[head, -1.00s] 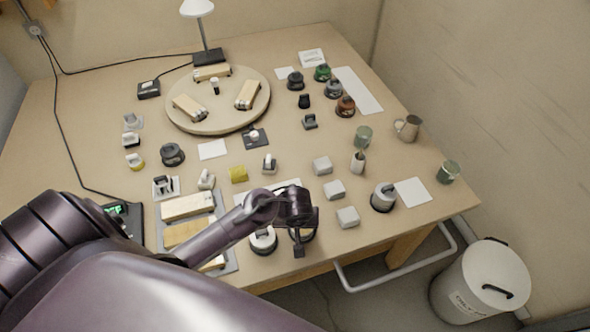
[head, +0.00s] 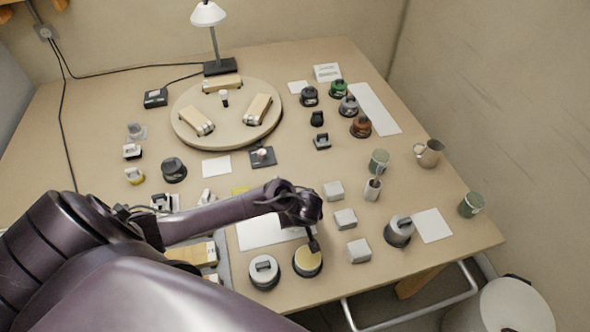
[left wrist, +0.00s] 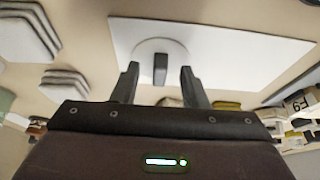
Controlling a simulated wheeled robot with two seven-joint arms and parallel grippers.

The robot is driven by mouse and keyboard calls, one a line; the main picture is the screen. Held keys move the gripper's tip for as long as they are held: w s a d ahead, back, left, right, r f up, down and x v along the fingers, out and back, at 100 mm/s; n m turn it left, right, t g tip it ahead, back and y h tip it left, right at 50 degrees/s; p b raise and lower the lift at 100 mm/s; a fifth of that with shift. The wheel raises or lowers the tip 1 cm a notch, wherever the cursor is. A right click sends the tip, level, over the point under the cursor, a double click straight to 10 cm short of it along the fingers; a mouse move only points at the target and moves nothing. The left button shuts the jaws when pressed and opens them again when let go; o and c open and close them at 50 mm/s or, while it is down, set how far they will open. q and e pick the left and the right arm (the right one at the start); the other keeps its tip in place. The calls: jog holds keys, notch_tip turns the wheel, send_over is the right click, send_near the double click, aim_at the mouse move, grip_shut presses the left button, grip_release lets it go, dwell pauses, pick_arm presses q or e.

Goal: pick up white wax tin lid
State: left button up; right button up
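The white wax tin lid (left wrist: 160,60) is a pale disc with a dark upright handle. In the left wrist view it lies on a white sheet (left wrist: 225,55). My left gripper (left wrist: 157,80) is open, with one finger on each side of the handle in the picture and a gap on both sides. In the head view my left gripper (head: 312,240) is over the right end of the white sheet (head: 262,232) and hides the lid. An open dark tin with a pale yellow top (head: 308,260) stands just in front of the gripper. My right gripper is not in view.
A dark tin with a white handled lid (head: 264,272) stands left of the open tin. Several grey blocks (head: 345,219) stand to the right, with a grey-lidded jar (head: 399,231) beyond. A wooden-block tray (head: 225,270) is at the left. The table's front edge is close.

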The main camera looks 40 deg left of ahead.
pick_arm(q)
jog(key=shift+a+f, duration=0.1)
jog(key=shift+f, duration=0.2)
jog(key=shift+c, duration=0.4)
jog(key=c, duration=0.5)
grip_shut()
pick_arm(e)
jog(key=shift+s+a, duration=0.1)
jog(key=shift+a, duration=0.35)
pick_arm(q)
jog(key=shift+r, duration=0.1)
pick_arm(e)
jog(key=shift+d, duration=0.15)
